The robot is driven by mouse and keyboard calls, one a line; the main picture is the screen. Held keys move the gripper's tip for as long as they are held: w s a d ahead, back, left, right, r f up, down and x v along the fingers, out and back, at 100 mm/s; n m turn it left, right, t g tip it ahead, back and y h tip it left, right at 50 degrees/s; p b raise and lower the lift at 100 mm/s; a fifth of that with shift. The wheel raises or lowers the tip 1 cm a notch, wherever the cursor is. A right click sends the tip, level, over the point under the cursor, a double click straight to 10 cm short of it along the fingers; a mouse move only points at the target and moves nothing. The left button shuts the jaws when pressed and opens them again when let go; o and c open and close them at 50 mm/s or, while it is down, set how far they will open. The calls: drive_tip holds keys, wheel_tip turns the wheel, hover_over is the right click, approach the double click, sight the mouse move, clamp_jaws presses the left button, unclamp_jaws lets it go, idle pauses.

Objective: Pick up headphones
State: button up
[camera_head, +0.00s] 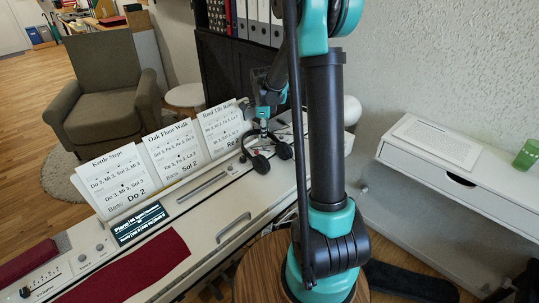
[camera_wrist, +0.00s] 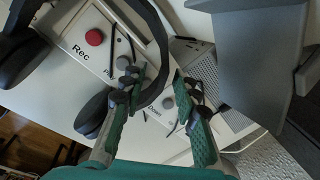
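The black headphones (camera_head: 262,162) rest on the right part of the white digital piano (camera_head: 226,200), beside the song sheets. In the wrist view their curved band (camera_wrist: 163,55) runs between my fingers, with dark ear pads to the left. My gripper (camera_head: 263,128) is over the headphones, pointing down. In the wrist view my gripper (camera_wrist: 155,82) has its green fingers apart, one on each side of the band. I see no clear contact with the band.
A red cloth (camera_head: 140,270) lies on the keyboard's left part. A red Rec button (camera_wrist: 94,37) and a grey speaker grille (camera_wrist: 200,62) are close to my gripper. A white side table (camera_head: 465,188) stands at right.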

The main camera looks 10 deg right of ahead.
drive_tip(key=shift+w+f, duration=0.15)
drive_tip(key=shift+f, duration=0.55)
drive_tip(key=shift+c, duration=0.4)
clamp_jaws()
drive_tip(key=shift+r, duration=0.1)
